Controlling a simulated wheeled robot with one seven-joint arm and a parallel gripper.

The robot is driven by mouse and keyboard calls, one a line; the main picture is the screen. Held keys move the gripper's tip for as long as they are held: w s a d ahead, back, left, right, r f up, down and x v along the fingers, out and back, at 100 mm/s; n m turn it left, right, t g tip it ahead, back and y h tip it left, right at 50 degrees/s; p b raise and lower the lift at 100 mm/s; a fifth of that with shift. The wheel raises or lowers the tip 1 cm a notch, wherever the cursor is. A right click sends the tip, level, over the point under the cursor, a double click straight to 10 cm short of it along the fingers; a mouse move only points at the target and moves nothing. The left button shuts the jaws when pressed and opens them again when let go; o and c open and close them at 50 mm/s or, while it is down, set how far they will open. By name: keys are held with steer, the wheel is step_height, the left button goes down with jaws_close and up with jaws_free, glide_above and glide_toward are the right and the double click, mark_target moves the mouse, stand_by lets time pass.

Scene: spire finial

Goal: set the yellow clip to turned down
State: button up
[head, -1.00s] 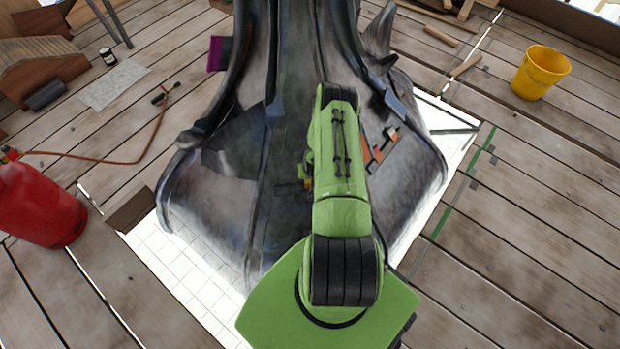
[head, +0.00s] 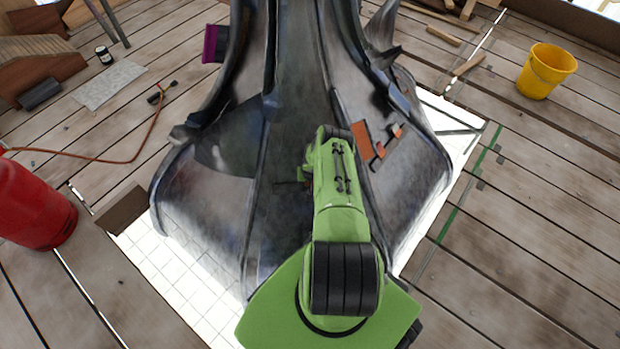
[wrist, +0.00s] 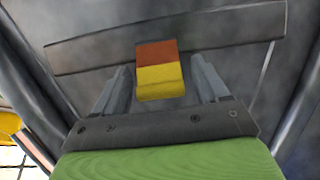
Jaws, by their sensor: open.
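The yellow clip (wrist: 161,82) shows in the wrist view as a small yellow block just below an orange-brown block (wrist: 156,52), in front of a long grey strip on the dark metal surface. My gripper (wrist: 163,82) is open. One finger is on each side of the clip, with a visible gap left and right; no contact shows. In the head view my green arm hides the clip and most of the gripper, against the front of the finial (head: 210,190).
Orange parts (head: 362,140) sit on the finial's right face. A red cylinder (head: 32,205) with a hose stands at left, and a yellow bucket (head: 545,70) at back right. Bare plank floor (head: 530,240) lies at right.

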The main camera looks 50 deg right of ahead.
steer(key=shift+c, duration=0.4)
steer(key=c, duration=1)
steer(key=shift+w+d+f+g+y, duration=0.1)
steer(key=shift+w+d+g+y, duration=0.1)
steer(key=shift+g+y, duration=0.4)
steer(key=o, duration=1.1)
steer(key=p+v, duration=0.8)
steer(key=v, duration=0.7)
steer(key=shift+a+r, duration=0.2)
steer(key=shift+r, duration=0.2)
